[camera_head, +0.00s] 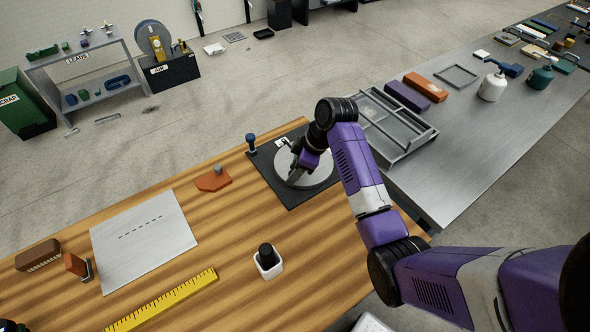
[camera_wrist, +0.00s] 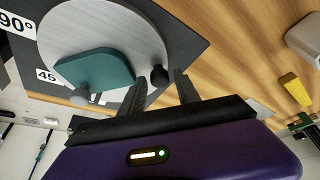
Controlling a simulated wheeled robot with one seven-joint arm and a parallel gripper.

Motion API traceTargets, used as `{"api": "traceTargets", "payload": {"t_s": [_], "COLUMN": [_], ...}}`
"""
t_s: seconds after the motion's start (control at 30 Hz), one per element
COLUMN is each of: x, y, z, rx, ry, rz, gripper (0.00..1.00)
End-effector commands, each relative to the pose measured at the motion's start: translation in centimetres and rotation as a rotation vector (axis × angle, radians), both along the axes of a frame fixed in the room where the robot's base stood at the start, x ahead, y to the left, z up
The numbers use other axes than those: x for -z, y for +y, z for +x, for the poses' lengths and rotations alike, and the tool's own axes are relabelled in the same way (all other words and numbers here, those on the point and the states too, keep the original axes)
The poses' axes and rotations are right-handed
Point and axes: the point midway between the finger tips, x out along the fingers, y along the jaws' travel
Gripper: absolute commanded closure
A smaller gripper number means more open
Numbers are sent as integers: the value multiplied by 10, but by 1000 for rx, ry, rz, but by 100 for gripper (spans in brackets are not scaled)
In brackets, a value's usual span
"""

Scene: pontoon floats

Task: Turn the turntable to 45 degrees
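The turntable is a round grey disc (camera_head: 322,172) on a black square base (camera_head: 278,180), at the far right of the wooden table. In the wrist view the disc (camera_wrist: 120,35) carries a flat teal piece (camera_wrist: 95,70) and a black knob (camera_wrist: 159,76) near its rim. White labels "90°" (camera_wrist: 16,25) and "45" (camera_wrist: 46,75) lie on the base. My gripper (camera_wrist: 159,77) is open, with its fingertips on either side of the black knob in the picture. I cannot tell whether they touch it. In the head view my gripper (camera_head: 297,165) hides part of the disc.
A blue-topped post (camera_head: 251,142) stands at the base's left corner. An orange block (camera_head: 213,179), a white cup with a black item (camera_head: 268,262), a yellow ruler (camera_head: 165,300) and a grey sheet (camera_head: 145,240) lie on the table. A metal bench (camera_head: 470,120) with a tray stands right.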

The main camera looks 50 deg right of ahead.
Motion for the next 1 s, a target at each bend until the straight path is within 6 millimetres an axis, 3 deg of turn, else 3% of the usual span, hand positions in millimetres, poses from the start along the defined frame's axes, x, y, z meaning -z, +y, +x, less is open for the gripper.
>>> {"api": "traceTargets", "payload": {"t_s": [0.03, 0.17, 1.0], "x": [0, 0, -1], "y": [0, 0, 0], "z": [0, 0, 0], "rx": [0, 0, 1], "ry": [0, 0, 0], "rz": [0, 0, 0], "gripper": [74, 99, 100]}}
